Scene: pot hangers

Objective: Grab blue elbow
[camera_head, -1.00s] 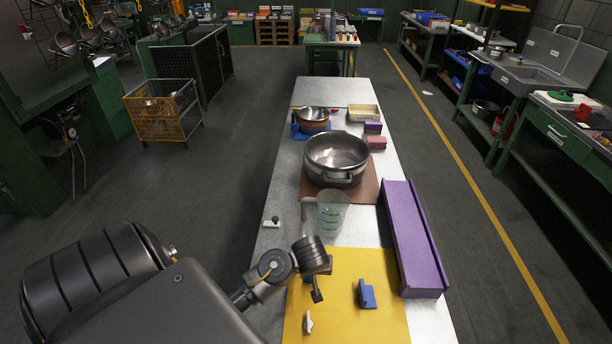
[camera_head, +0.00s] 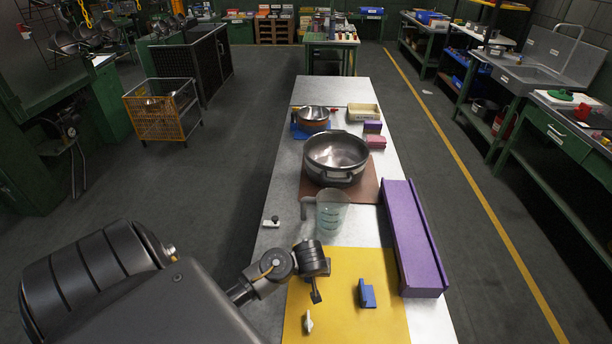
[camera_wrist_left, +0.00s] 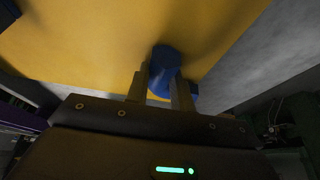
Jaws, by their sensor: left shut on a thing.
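My left gripper (camera_head: 316,290) is low over the left part of the yellow mat (camera_head: 350,322). In the left wrist view its fingers (camera_wrist_left: 160,88) are shut on a blue piece with a rounded top, the blue elbow (camera_wrist_left: 165,62), with yellow mat behind it. In the head view this held piece is hidden by the gripper. A separate blue angled block (camera_head: 367,294) stands on the mat, apart from the gripper on its right. My right gripper is not in view.
A small white piece (camera_head: 308,322) lies on the mat, close below the gripper. A clear measuring jug (camera_head: 331,215) and a large steel pot (camera_head: 336,158) stand beyond. A long purple tray (camera_head: 412,238) lies on the right. The mat's front right part is clear.

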